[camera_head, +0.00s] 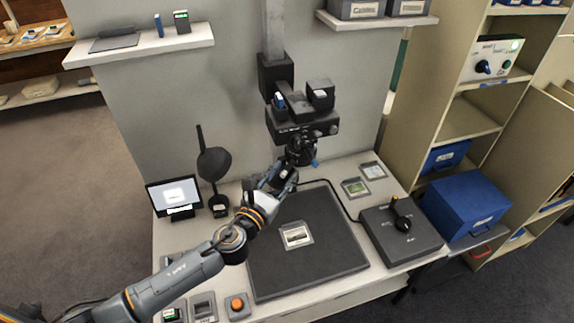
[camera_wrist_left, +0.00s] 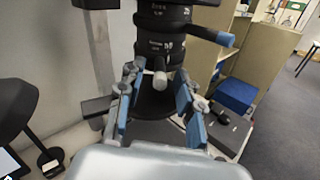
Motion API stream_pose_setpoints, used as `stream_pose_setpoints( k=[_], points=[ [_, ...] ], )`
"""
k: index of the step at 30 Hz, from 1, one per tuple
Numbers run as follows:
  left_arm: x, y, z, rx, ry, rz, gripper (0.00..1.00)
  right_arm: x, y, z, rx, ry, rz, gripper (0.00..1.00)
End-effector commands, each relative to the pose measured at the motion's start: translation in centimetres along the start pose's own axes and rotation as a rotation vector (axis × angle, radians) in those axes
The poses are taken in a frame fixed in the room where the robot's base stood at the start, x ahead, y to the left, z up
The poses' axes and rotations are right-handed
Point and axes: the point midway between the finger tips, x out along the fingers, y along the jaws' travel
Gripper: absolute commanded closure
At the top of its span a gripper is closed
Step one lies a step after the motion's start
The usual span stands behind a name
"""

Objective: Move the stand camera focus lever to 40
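The stand camera (camera_head: 302,126) hangs on its column above the dark copy board, its lens (camera_head: 298,150) pointing down. In the left wrist view the lens barrel (camera_wrist_left: 163,35) has printed rings. A blue-tipped lever (camera_wrist_left: 213,36) sticks out to the right from the upper ring. A short pale-tipped lever (camera_wrist_left: 160,78) points toward the wrist camera from the lower ring. I cannot read which one is marked focus, nor the scale values. My left gripper (camera_wrist_left: 158,108) is open and empty; its blue-padded fingers appear either side of the pale lever. It is below the lens in the head view (camera_head: 284,177).
The copy board (camera_head: 320,265) carries a small framed picture (camera_head: 296,235). A monitor (camera_head: 175,194) and a dark lamp (camera_head: 214,163) stand left of the arm. A grey control box (camera_head: 402,238) and a blue box (camera_head: 467,205) are at the right. An orange button (camera_head: 237,305) is in front.

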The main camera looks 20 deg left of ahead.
Motion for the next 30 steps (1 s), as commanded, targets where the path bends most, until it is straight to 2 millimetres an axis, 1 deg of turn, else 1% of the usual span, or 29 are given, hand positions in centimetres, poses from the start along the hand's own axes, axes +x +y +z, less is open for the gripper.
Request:
stream_pose_setpoints(
  k=[1,3,6,16,17,18,20,21,22,30],
  points=[
    [0.8,0.0,0.1,0.000,0.000,0.002,0.64,-0.2,0.0,0.0,-0.001,0.000,0.000,0.64],
    [1.6,0.0,0.1,-0.001,0.000,0.002,0.64,-0.3,0.0,0.0,-0.001,0.000,0.000,0.64],
    [2.2,0.0,0.0,0.000,0.000,0.001,0.64,-0.4,0.1,0.0,-0.002,-0.001,0.001,0.64],
    [2.6,0.0,-0.1,-0.001,0.000,0.000,0.64,-0.4,0.8,0.2,-0.005,-0.002,0.010,0.64],
    [2.6,0.0,-0.1,-0.001,0.000,0.000,0.69,-0.4,0.9,0.2,-0.005,-0.002,0.010,0.64],
    [2.6,0.0,-0.1,-0.001,0.000,0.000,0.77,-0.4,0.9,0.2,-0.005,-0.002,0.010,0.64],
    [2.5,0.0,-0.1,-0.001,0.000,0.001,0.89,-0.4,0.9,0.2,-0.005,-0.002,0.010,0.64],
    [2.5,0.0,-0.1,-0.001,0.000,0.001,0.97,-0.4,0.9,0.2,-0.005,-0.002,0.010,0.64],
    [2.5,0.0,-0.1,-0.001,0.000,0.001,1.00,-0.4,0.9,0.2,-0.005,-0.002,0.010,0.64],
    [2.5,0.0,-0.1,-0.001,0.000,0.001,1.00,-0.4,0.9,0.2,-0.004,-0.002,0.011,0.64]
  ],
)
